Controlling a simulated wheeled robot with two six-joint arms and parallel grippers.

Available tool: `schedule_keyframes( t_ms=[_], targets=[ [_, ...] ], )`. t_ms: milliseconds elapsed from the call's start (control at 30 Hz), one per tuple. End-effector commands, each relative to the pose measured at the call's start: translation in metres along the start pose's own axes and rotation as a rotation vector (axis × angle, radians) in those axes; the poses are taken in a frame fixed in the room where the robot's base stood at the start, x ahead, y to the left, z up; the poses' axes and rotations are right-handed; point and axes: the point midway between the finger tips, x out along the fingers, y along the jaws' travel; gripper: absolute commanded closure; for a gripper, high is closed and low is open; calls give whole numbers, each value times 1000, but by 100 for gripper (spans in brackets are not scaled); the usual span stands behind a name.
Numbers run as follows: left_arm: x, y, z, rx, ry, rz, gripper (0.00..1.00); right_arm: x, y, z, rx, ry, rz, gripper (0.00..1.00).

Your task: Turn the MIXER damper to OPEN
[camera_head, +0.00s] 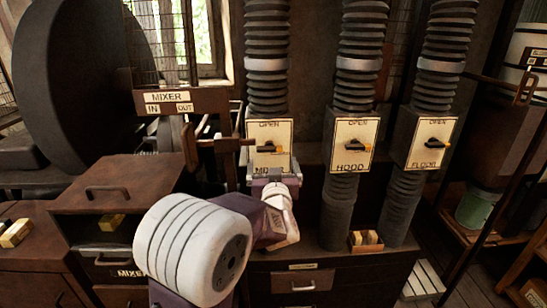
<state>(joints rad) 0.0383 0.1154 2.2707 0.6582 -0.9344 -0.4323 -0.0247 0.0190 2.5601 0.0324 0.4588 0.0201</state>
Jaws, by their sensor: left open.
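The mixer damper plate (284,132) is cream, on the left one of three ribbed ducts. OPEN is printed at its top; its lower label is mostly hidden, with only the start of it showing. Its dark handle (267,147) has an orange tip and lies about level, the tip to the right. My left gripper (272,172) is open in front of the plate's lower edge, just below the handle, with nothing seen between its fingers. Whether it touches the plate I cannot tell. My right gripper is not in view.
HOOD (353,133) and FLOOR (431,130) damper plates stand to the right, their handles level too. A brown lever (222,144) reaches close to the mixer plate from the left, below the MIXER IN/OUT sign (168,103). A dark cabinet (345,283) stands below.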

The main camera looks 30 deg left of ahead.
Motion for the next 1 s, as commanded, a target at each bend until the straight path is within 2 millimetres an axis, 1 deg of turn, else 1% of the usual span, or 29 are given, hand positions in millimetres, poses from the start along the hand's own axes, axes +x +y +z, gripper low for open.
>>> schedule_keyframes(
  t_ms=[67, 300, 433, 500, 600, 800, 833, 867, 900, 967, 1000],
  targets=[
    [8, 0, -1, 1, -3, -2, 2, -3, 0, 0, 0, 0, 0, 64],
    [58, 0, -2, 1, -3, 0, 2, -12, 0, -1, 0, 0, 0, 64],
    [78, 0, -1, 1, -3, 1, 2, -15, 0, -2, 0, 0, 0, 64],
    [85, 0, 0, 1, -4, 2, 2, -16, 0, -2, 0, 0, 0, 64],
    [89, 0, 0, 1, -4, 2, 2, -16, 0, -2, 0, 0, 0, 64],
    [89, 1, 1, 1, -4, 3, 2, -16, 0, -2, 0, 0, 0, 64],
    [89, 1, 1, 1, -4, 3, 7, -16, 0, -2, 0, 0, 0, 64],
    [89, 1, 1, 1, -4, 3, 16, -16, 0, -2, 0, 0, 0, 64],
    [89, 1, 1, 1, -4, 3, 27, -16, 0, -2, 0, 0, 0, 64],
    [89, 1, 1, 1, -4, 3, 44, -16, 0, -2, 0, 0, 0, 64],
    [89, 1, 1, 1, -4, 3, 55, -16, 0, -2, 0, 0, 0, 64]
  ],
)
